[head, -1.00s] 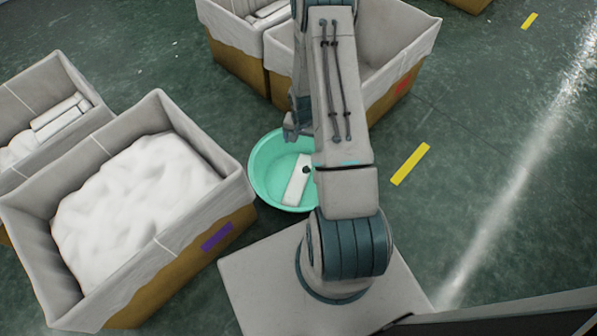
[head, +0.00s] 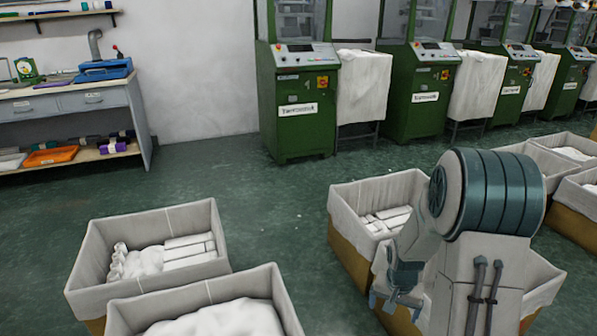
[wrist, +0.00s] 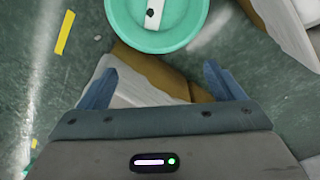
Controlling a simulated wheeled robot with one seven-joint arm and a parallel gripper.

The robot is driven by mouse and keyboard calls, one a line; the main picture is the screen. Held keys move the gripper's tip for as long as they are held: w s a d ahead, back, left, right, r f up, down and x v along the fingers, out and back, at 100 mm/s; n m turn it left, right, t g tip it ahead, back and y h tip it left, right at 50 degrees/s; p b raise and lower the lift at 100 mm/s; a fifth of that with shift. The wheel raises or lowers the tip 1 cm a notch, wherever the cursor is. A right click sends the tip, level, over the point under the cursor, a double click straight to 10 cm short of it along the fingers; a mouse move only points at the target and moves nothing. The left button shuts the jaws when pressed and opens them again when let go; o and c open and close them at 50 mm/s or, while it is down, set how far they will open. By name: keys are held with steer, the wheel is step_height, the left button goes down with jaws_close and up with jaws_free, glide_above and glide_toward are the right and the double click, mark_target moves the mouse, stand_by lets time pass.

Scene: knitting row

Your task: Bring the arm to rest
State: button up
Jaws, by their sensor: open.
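My gripper (head: 398,290) shows in the lower middle of the head view, hanging beside my folded arm in front of the lined bins. In the wrist view my gripper (wrist: 160,84) has its two blue fingers wide apart with nothing between them. Beyond the fingertips, a teal basin (wrist: 192,38) stands on the floor with a white piece (wrist: 152,14) with a dark spot inside it. The basin is cut off by the top edge there and is out of the head view.
Lined bins with white goods stand at the left (head: 88,272), front left (head: 287,305) and middle right (head: 343,222). Green machines (head: 300,105) line the back wall. A workbench (head: 145,125) stands at the far left. Green floor (head: 270,215) is clear between the bins and machines.

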steer(key=s+a+r+n+p, duration=0.1)
steer(key=s+a+r+p, duration=0.2)
steer(key=r, duration=1)
steer(key=s+a+r+n+t+p, duration=0.1)
steer(key=s+a+r+n+p, duration=0.1)
steer(key=s+r+p, duration=0.7)
steer(key=s+a+r+n+p, duration=0.2)
steer(key=s+a+r+p, duration=0.2)
steer(key=r, duration=1.4)
steer(key=s+p, duration=0.1)
steer(key=s, duration=0.1)
steer(key=shift+s+a+t+y+p, duration=0.25)
steer(key=shift+s+t+y+p, duration=0.05)
steer(key=shift+t+y+p, duration=0.1)
